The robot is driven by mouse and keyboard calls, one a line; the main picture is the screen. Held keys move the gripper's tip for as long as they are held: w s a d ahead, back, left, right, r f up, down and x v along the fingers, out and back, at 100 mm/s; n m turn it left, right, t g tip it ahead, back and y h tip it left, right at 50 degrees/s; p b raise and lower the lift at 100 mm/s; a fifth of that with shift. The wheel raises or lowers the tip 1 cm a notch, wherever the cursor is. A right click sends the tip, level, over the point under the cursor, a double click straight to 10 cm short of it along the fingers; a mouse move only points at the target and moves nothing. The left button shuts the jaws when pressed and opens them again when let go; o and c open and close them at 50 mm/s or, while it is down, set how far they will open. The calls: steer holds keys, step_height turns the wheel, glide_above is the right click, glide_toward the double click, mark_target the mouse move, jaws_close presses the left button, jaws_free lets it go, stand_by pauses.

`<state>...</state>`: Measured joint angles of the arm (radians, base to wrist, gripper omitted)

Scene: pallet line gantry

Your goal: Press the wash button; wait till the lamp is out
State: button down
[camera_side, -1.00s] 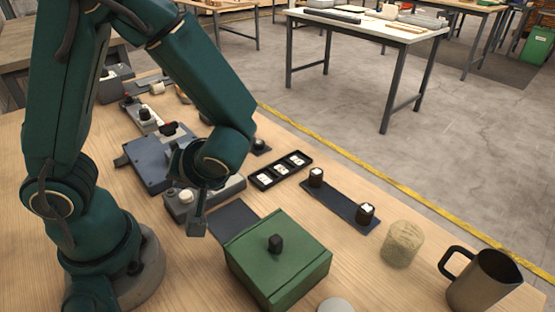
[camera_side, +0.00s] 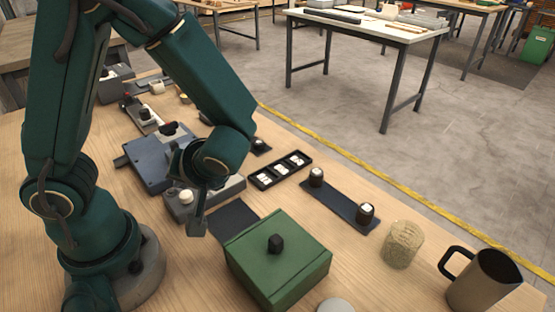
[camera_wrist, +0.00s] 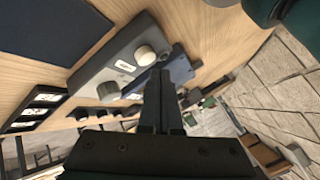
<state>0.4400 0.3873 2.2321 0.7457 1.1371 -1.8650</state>
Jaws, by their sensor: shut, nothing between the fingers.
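A low grey box (camera_wrist: 128,62) carries a white round knob (camera_wrist: 145,56), a small label (camera_wrist: 125,66) and a greyer round knob (camera_wrist: 108,91) in the wrist view. I cannot tell for sure which is the wash button and which the lamp; neither shows a clear glow. My gripper (camera_side: 197,232) is shut and empty, pointing down just in front of the box, apart from the white knob. Its fingers also show in the wrist view (camera_wrist: 163,82).
A green lidded box (camera_side: 279,258) stands to the gripper's right, beside a dark mat (camera_side: 233,219). A blue-grey unit (camera_side: 150,167) sits behind the grey box.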

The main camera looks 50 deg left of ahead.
mark_target(187, 198)
steer(key=shift+f, duration=0.1)
stand_by(0.6)
steer(key=shift+f, duration=0.35)
steer(key=shift+f, duration=0.5)
stand_by(0.6)
stand_by(0.4)
steer(key=shift+r, duration=0.95)
steer(key=shift+r, duration=0.1)
steer(key=shift+r, duration=2.4)
